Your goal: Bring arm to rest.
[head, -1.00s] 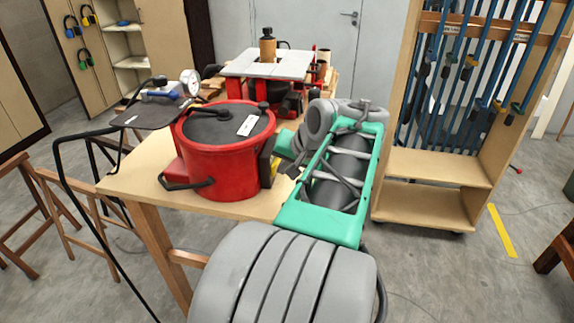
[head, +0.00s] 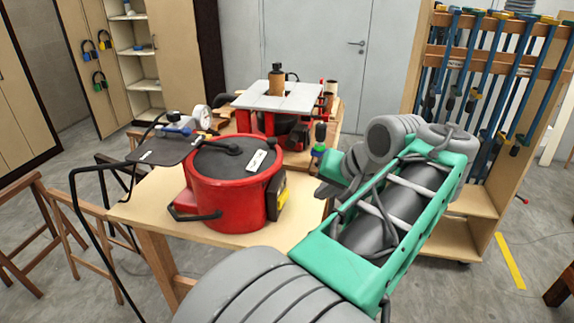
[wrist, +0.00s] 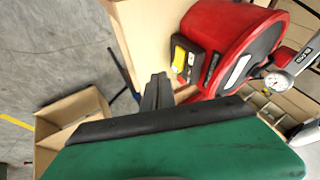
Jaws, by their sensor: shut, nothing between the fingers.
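My gripper shows in the head view as dark fingers (head: 328,188) at the far end of my green and grey arm, just right of the red pot. In the wrist view its dark fingers (wrist: 157,92) are together with nothing between them. They appear over or beside the workbench edge; their exact height above it is hard to tell. My arm reaches forward, bent, and hides the bench's right front part.
A red pot (head: 215,205) with a dark lid stands on the wooden workbench (head: 150,212). Behind it is a red-legged machine table (head: 285,102). A clamp rack (head: 450,200) stands close behind my arm at the right. Wooden stools stand at the left.

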